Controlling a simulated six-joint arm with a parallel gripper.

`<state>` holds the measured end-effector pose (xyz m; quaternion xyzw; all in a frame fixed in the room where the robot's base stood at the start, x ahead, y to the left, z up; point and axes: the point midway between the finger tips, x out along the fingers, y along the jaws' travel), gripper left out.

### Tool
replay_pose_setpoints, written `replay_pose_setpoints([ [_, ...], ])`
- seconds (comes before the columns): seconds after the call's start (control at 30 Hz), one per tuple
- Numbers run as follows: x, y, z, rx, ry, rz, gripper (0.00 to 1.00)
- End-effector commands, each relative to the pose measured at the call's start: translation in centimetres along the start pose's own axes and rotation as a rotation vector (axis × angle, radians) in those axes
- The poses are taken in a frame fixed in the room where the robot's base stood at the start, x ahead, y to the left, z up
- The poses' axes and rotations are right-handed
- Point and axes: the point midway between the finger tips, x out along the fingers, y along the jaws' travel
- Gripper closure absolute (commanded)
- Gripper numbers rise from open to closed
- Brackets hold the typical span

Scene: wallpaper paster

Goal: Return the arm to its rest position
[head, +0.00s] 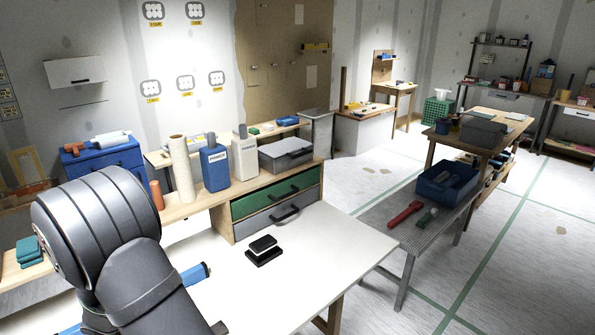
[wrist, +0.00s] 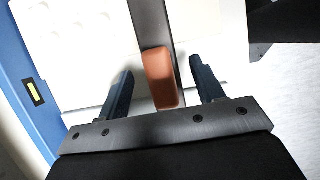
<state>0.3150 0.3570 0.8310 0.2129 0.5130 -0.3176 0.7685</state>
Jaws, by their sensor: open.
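My gripper (wrist: 160,67) shows in the wrist view with its two dark blue fingers spread apart. An orange-brown block (wrist: 160,77) shows between the fingers in that view, with a gap on each side. I cannot tell how far beyond the fingertips it is. A dark grey strip (wrist: 153,22) runs behind it. In the head view my dark grey arm (head: 110,235) fills the lower left, over the near side of the white table (head: 330,245). My gripper's fingers do not show in the head view.
A black-and-white block (head: 263,248) lies on the white table. A blue-ended tool (head: 195,273) is partly behind my arm. At the back stand a cream roll (head: 182,168), a blue bottle (head: 215,168) and a drawer unit (head: 275,205). The table's right part is clear.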

Motion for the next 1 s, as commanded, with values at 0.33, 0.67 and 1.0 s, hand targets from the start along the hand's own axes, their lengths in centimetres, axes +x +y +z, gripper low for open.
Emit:
replay_pose_setpoints([
  [0.33, -3.9, 0.1, 1.6, 0.003, 0.001, 0.004, 0.39],
  [0.67, -5.1, -2.3, 7.0, 0.005, 0.000, 0.000, 0.39],
  [1.0, -6.3, -4.8, 12.8, 0.005, -0.001, 0.000, 0.39],
])
